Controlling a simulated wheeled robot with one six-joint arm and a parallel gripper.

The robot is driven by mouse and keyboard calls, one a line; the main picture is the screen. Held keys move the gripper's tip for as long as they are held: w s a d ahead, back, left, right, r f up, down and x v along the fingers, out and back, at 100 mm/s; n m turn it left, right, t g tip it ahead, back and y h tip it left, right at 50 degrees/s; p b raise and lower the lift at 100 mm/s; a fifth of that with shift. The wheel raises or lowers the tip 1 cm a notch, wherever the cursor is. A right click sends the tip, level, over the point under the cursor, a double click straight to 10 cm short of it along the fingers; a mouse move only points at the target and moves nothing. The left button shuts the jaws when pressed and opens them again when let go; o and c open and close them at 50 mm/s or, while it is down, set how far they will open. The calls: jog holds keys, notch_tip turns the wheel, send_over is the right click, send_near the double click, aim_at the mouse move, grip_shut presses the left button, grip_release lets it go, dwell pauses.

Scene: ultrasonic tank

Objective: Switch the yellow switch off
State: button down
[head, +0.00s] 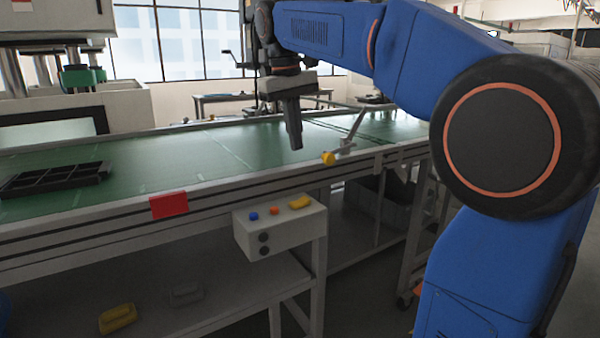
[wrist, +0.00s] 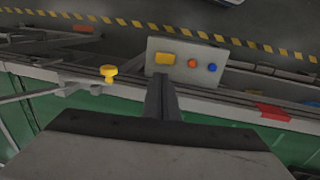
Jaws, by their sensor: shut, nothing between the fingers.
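The yellow switch (head: 299,202) sits on the top face of a pale control box (head: 280,232) fixed at the front of the green conveyor. In the wrist view the yellow switch (wrist: 165,58) lies just beyond my fingertips. My gripper (head: 296,146) is shut and empty, pointing down over the conveyor, above and behind the box. In the wrist view my gripper (wrist: 160,80) overlaps the near edge of the box without visible contact. I cannot tell the switch's on or off position.
An orange button (head: 274,211) and a blue button (head: 253,216) sit left of the switch. A yellow knob (head: 328,158) on a bracket stands at the conveyor edge. A red tag (head: 169,205) hangs on the rail. A black tray (head: 55,179) lies on the belt.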

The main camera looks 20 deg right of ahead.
aim_at(303, 199)
jog(key=f, duration=0.4)
jog(key=d+f, duration=0.1)
jog(key=f, duration=0.8)
jog(key=shift+w+d+f, duration=0.1)
jog(key=shift+d+f, duration=0.2)
jog(key=shift+d, duration=0.1)
jog(key=shift+d+f, duration=0.1)
jog(key=shift+d+f+y, duration=0.1)
jog(key=shift+f+y, duration=0.05)
jog(key=shift+y, duration=0.15)
jog(key=shift+f, duration=0.1)
jog(key=shift+a, duration=0.9)
